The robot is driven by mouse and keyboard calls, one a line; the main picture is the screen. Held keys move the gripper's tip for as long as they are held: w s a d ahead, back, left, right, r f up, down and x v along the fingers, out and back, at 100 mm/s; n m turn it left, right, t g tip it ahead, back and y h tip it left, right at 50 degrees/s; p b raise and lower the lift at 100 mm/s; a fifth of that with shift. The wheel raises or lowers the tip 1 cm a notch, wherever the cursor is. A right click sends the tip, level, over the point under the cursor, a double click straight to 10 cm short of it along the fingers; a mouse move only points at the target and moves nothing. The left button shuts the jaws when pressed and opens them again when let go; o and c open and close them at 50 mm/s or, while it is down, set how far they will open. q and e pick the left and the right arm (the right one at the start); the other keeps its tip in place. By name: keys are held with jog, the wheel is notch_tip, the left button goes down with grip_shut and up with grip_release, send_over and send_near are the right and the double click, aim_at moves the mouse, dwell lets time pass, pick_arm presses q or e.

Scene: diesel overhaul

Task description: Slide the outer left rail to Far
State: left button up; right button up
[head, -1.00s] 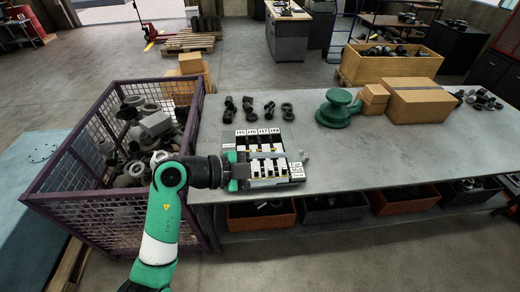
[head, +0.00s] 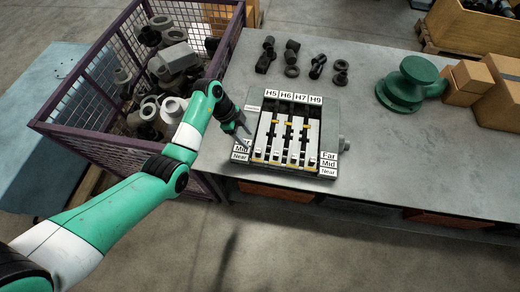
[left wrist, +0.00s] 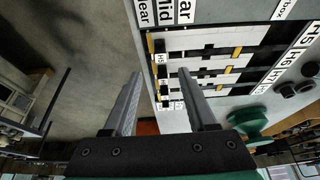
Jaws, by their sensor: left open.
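The rail box (head: 337,118) stands at the front of the bench, with four-way tags H5, H6, H7 and H9 along its back. The outer left rail (head: 265,131) is the pale strip under H5; it also shows as the top strip in the left wrist view (left wrist: 193,42). My left gripper (head: 245,135) is open and empty, just left of this rail, partly covering the left Far label. In the left wrist view my open fingers (left wrist: 160,82) point toward the rails' near ends. My right gripper is out of view.
A purple mesh bin (head: 115,155) of metal parts stands left of the bench. Dark fittings (head: 291,58) lie behind the rail box. A green flanged part (head: 404,88) and cardboard boxes (head: 470,80) are to the right.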

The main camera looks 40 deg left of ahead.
aim_at(257, 150)
pick_arm(q)
jog(key=b+x, duration=0.4)
jog(key=x, duration=0.7)
jog(key=shift+w+d+f, duration=0.1)
jog(key=shift+f, duration=0.1)
grip_shut()
dwell(0.9)
